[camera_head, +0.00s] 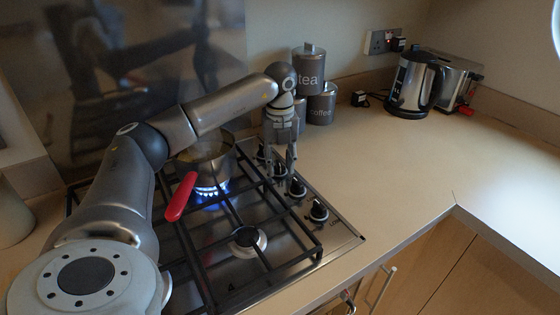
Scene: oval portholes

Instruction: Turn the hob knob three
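The gas hob has a row of black and silver knobs along its right side. The nearest knob (318,211) is fully clear. Another knob (297,187) sits just behind it, and a third knob (279,170) is further back. One more at the far end is partly hidden by my gripper. My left gripper (280,160) points down over the far part of the row, its fingers spread apart, above and beside the third knob from the front. I cannot tell whether they touch it. My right gripper is not in view.
A pan (205,160) with a red handle (180,197) stands over a lit blue flame (211,192). The front burner (248,241) shows no flame. Grey canisters (309,70), a kettle (413,84) and a toaster (458,82) stand behind. The worktop (400,165) to the right is clear.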

